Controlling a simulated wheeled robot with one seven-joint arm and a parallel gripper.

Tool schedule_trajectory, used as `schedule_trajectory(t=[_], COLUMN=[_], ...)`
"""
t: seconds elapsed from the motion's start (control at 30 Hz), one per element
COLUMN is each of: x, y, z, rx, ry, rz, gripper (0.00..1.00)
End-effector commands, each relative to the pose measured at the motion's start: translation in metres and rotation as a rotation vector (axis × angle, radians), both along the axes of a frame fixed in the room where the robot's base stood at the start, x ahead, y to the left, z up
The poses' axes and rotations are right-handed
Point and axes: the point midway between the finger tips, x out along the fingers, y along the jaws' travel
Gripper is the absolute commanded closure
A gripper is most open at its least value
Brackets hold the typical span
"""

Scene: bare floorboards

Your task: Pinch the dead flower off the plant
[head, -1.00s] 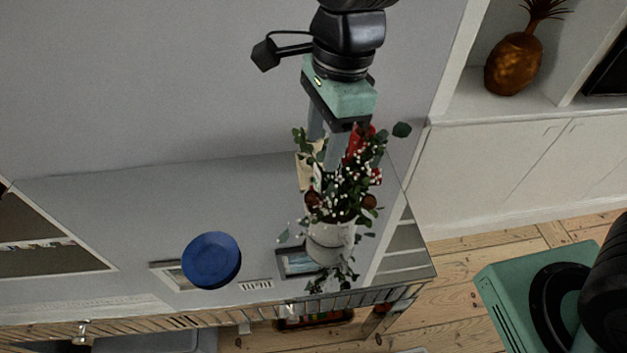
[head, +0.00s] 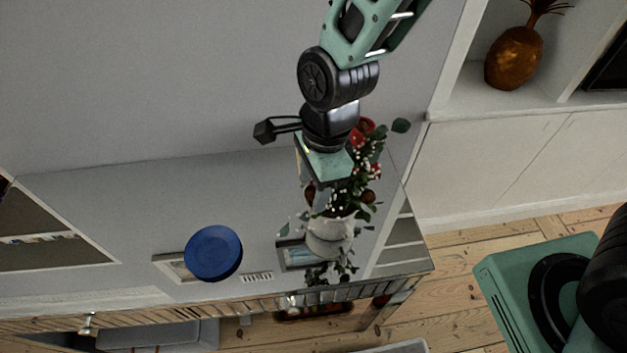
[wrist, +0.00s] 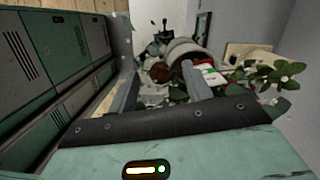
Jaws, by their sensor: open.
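The plant stands in a white vase (head: 328,237) on a mirrored table top, with green leaves, white berries and red blooms (head: 362,131). Brown withered-looking heads show at its left (head: 309,194) and right (head: 369,197); which is the dead flower I cannot tell. My gripper (head: 328,185) is over the plant's upper left side, its fingers largely hidden in the head view. In the wrist view my gripper (wrist: 160,85) is open, with a brown head (wrist: 158,72) beyond and between the fingertips. The vase (wrist: 188,50) lies past it. I cannot tell whether anything is touched.
A blue plate (head: 213,253) lies on the table (head: 110,200) left of the vase. A picture frame's reflection shows beside the vase. A pineapple ornament (head: 513,58) stands on a shelf at the upper right. Wooden floor (head: 450,300) is at the right.

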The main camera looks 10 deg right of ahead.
Motion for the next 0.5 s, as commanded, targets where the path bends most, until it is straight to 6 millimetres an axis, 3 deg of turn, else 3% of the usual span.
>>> schedule_trajectory(t=[0.03,0.2,0.5], x=[0.0001,0.0001,0.0002], y=[0.0,0.0,0.0], z=[0.0001,0.0003,0.0004], rx=[0.0,0.0,0.0], ry=[0.0,0.0,0.0], rz=[0.0,0.0,0.0], gripper=[0.5,0.98,1.0])
